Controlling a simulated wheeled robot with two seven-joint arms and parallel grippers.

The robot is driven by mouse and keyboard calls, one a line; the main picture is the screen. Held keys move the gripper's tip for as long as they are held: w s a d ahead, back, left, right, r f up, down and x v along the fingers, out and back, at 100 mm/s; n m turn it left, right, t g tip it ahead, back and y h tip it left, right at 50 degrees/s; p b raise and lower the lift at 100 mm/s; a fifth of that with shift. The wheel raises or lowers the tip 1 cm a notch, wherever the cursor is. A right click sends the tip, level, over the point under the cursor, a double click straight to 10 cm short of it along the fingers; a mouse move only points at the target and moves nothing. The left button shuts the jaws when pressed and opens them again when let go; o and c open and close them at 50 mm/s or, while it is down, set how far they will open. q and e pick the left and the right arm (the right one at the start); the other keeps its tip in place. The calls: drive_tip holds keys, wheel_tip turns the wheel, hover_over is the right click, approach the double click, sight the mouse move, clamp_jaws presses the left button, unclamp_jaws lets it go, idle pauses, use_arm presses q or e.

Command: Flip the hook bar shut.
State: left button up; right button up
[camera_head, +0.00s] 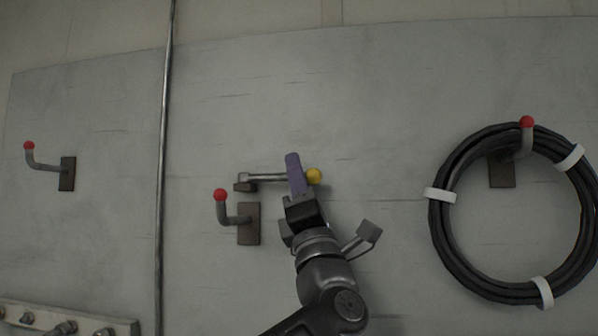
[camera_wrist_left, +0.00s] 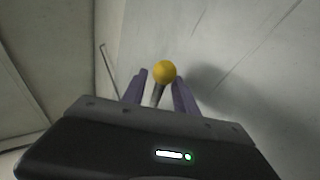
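The hook bar (camera_head: 265,177) is a thin grey bar that lies about level on the wall panel. It runs right from a small bracket (camera_head: 244,187) to a yellow ball end (camera_head: 314,176). A grey hook with a red tip (camera_head: 220,195) sits just below the bracket on a brown plate. My left gripper (camera_head: 294,162) has purple fingers at the bar just left of the ball and hides part of it. In the left wrist view, the fingers (camera_wrist_left: 160,88) stand apart on either side of the bar, with the yellow ball (camera_wrist_left: 164,72) beyond them. My right gripper is out of view.
A coiled black hose (camera_head: 445,245) with white ties hangs on a red-tipped hook (camera_head: 526,124) at right. A vertical metal pipe (camera_head: 162,150) runs left of the bar. Another hook (camera_head: 42,165) is at far left, and a fitting strip (camera_head: 65,322) is at lower left.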

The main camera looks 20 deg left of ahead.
use_arm(q)
clamp_jaws()
idle(1.4)
